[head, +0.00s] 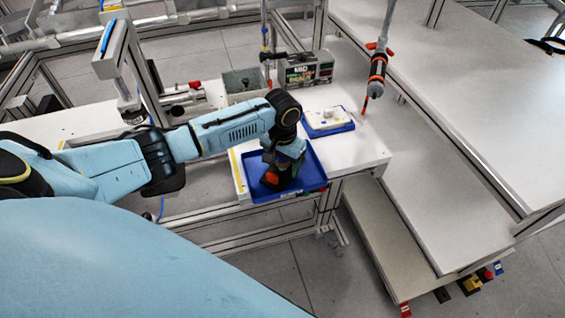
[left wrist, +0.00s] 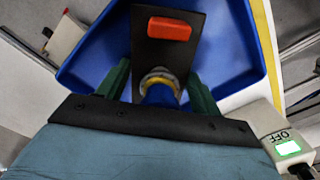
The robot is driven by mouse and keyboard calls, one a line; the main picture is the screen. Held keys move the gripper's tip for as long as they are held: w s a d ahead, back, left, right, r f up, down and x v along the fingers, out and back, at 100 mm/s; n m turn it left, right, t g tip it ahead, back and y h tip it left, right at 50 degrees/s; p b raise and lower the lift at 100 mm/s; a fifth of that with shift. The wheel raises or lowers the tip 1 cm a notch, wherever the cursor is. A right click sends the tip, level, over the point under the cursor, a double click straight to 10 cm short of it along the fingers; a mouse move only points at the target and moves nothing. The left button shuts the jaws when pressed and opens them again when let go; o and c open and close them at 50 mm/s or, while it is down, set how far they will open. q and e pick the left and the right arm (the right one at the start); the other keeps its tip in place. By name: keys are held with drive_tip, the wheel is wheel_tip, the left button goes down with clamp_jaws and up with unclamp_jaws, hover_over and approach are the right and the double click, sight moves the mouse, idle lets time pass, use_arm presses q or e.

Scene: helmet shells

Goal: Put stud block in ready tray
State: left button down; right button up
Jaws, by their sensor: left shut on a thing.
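My left gripper (head: 283,168) points down over the blue tray (head: 313,161) at the corner of the white bench. In the left wrist view its green fingers (left wrist: 160,88) are shut around a ringed stud on a dark block with a red piece (left wrist: 168,28), which looks like the stud block. The block is partly hidden by the gripper in the head view. In the left wrist view it appears inside the outline of the tray (left wrist: 232,45); whether it touches the tray floor I cannot tell. My right gripper is not in view.
A white piece (head: 328,117) sits on a smaller blue tray behind. A grey bin (head: 243,84) and a labelled box (head: 306,70) stand farther back. A hanging screwdriver (head: 377,68) is to the right. The large table (head: 450,60) at right is mostly clear.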

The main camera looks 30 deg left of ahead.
use_arm(q)
drive_tip(key=shift+w, duration=0.1)
drive_tip(key=shift+c, duration=1.4)
unclamp_jaws()
drive_tip(key=shift+f, duration=0.1)
wheel_tip(320, 180, up, 12)
drive_tip(key=shift+r+p, duration=0.2)
drive_tip(key=shift+p, duration=0.65)
